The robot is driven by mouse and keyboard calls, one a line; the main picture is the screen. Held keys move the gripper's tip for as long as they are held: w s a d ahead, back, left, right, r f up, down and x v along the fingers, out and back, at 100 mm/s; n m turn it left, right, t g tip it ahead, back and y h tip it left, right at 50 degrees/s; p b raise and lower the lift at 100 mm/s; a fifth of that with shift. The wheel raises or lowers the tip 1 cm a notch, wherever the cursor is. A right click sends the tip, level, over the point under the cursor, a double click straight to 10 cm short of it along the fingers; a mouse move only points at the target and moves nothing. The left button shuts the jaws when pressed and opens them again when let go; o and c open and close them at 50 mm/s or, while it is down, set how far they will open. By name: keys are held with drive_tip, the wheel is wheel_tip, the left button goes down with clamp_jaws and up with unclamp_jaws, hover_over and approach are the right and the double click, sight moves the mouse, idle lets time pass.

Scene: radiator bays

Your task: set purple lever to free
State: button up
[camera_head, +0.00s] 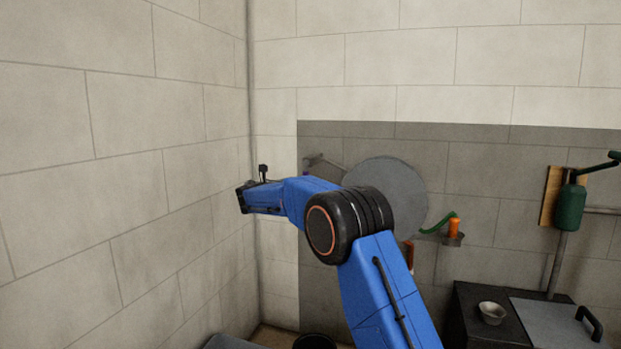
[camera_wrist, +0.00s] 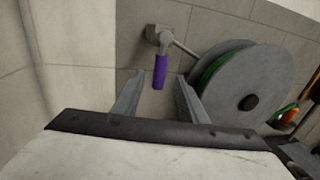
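The purple lever (camera_wrist: 160,72) shows in the wrist view. Its purple grip hangs downward from a grey pivot on a wall bracket (camera_wrist: 153,35). My gripper (camera_wrist: 157,93) is open, with its two grey fingers spread apart. In the picture the grip lies between and just beyond the fingertips, and nothing is held. I cannot tell the exact depth gap. In the head view my blue arm hides most of the lever; a small purple bit (camera_head: 306,174) shows above the arm.
A large grey reel disc (camera_wrist: 240,88) with green hose stands right of the lever. An orange nozzle (camera_head: 454,229), a green tank (camera_head: 570,207) and a dark cabinet with a bowl (camera_head: 492,312) are farther right. A bare block wall (camera_head: 120,180) is close on the left.

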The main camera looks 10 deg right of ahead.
drive_tip(key=x, duration=1.2)
drive_tip(key=shift+w+d, duration=0.2)
drive_tip(key=shift+d, duration=0.05)
clamp_jaws()
